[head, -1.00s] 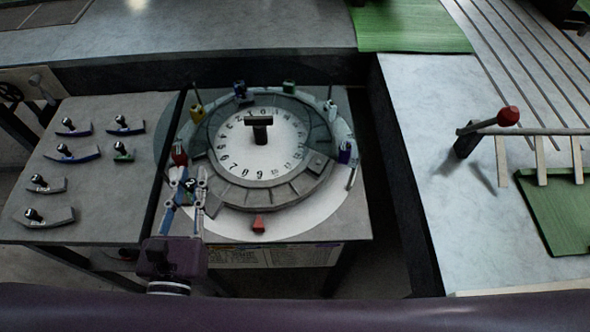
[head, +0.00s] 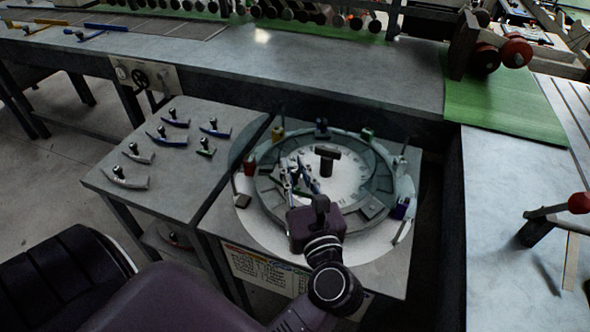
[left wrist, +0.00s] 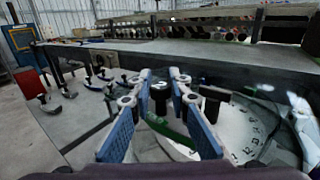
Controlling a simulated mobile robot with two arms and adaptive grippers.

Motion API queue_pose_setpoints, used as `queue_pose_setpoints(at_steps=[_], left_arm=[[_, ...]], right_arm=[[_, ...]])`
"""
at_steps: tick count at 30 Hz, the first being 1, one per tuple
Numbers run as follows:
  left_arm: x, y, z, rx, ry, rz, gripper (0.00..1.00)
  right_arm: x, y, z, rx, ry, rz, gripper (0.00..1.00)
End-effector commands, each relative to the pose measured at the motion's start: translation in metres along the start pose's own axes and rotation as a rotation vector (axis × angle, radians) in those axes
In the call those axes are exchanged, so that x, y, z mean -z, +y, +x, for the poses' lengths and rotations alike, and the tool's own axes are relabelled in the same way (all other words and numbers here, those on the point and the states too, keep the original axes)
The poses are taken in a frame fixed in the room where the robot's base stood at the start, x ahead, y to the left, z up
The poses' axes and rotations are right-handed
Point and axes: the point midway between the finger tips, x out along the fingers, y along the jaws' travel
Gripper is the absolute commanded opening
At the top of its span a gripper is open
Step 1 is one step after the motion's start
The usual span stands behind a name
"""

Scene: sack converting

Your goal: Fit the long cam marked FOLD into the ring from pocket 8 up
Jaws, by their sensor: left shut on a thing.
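My left gripper (head: 303,178) is over the near left part of the ring (head: 262,190) in the head view. In the left wrist view, the blue-padded fingers (left wrist: 160,92) are shut on the black knob (left wrist: 160,103) of a cam. Its green curved body (left wrist: 175,134) hangs below the fingers, above the numbered dial (left wrist: 238,130). I cannot read a marking on it. The ring has pockets around a white numbered dial (head: 345,180) with a dark T-shaped hub (head: 327,160). The arm and gripper hide the ring's front and pocket 8. The right gripper is out of view.
Several blue, green and grey cams with black knobs lie on the side table (head: 110,160), such as a green one (head: 205,152). Coloured posts stand around the ring, including a red one (head: 249,167) and a purple one (head: 400,209). A long bench (head: 300,75) runs behind.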

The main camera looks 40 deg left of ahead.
Motion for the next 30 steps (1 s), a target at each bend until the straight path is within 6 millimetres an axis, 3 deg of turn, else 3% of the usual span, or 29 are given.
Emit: queue_pose_setpoints(at_steps=[6,13,30], left_arm=[[0.001,0.000,0.000,0.002,-0.002,0.000,0.00],[0.014,0.000,0.000,0.003,-0.001,0.001,0.00],[0.092,0.000,0.000,0.002,-0.001,-0.001,0.00]], right_arm=[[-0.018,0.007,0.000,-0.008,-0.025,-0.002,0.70],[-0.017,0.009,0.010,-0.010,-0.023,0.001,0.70],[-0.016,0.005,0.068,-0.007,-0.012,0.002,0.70]])
